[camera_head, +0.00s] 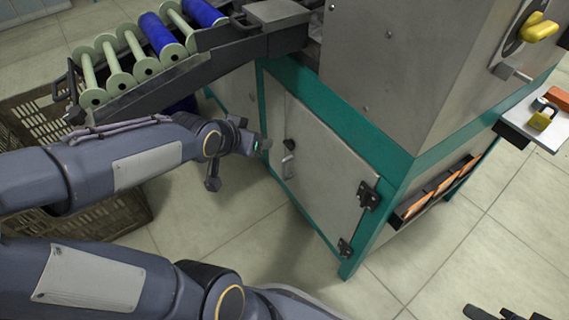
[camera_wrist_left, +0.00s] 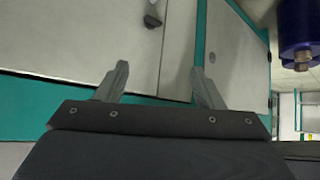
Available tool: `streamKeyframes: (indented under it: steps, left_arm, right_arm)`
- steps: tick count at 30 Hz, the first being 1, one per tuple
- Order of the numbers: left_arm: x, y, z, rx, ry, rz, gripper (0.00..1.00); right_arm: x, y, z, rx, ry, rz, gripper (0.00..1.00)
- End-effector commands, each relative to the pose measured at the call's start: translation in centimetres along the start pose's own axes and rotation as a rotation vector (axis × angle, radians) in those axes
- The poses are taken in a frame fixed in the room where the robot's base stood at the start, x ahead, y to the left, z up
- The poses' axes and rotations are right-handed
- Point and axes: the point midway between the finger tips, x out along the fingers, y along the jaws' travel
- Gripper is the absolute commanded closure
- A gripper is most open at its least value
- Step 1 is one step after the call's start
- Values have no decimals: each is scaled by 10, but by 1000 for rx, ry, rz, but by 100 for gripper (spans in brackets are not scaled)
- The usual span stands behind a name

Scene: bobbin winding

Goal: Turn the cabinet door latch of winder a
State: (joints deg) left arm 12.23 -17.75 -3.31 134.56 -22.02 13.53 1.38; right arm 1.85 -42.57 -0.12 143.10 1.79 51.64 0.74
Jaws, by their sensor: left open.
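The winder's cabinet door (camera_head: 325,175) is grey in a teal frame and looks shut. Its latch (camera_head: 288,160) is a small grey handle hanging below a black round piece, near the door's left edge. The latch (camera_wrist_left: 152,14) also shows at the top of the left wrist view, beyond the fingertips. My left gripper (camera_head: 240,163) is a little left of the latch and apart from it. In the left wrist view the left gripper's fingers (camera_wrist_left: 160,80) are spread with nothing between them. Dark parts, likely my right gripper (camera_head: 505,313), are cut off at the bottom right.
A sloped rack (camera_head: 190,68) with green and blue bobbins juts out above the left arm. A brown crate (camera_head: 125,212) stands on the floor below it. Black hinges (camera_head: 368,196) sit on the door's right edge. The tiled floor before the door is clear.

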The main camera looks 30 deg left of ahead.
Motion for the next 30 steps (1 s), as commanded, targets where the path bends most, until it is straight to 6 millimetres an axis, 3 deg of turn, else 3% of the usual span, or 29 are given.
streamKeyframes:
  steps: [1, 8, 11, 15, 22, 26, 30]
  left_arm:
    - [24, -14, -3, 27, 32, -24, 38]
    - [109, -57, -33, 214, 264, -20, 38]
    - [146, -62, -26, 288, 373, 64, 38]
    - [178, -56, 6, 328, 522, 245, 38]
    - [184, -39, 56, 278, 691, 487, 38]
    - [183, -34, 64, 261, 726, 534, 38]
    - [192, -25, 56, 262, 732, 541, 38]
  right_arm:
    - [7, 3, 3, 0, 1, 0, 64]
    - [9, 4, 4, 0, 2, 0, 64]
    - [9, 4, 4, 0, 2, 0, 64]
    - [9, 4, 4, 0, 1, 0, 64]
    - [9, 4, 4, 0, 1, 0, 64]
    - [10, 5, 5, 0, 1, 0, 64]
    - [15, 7, 7, 0, 1, 0, 64]
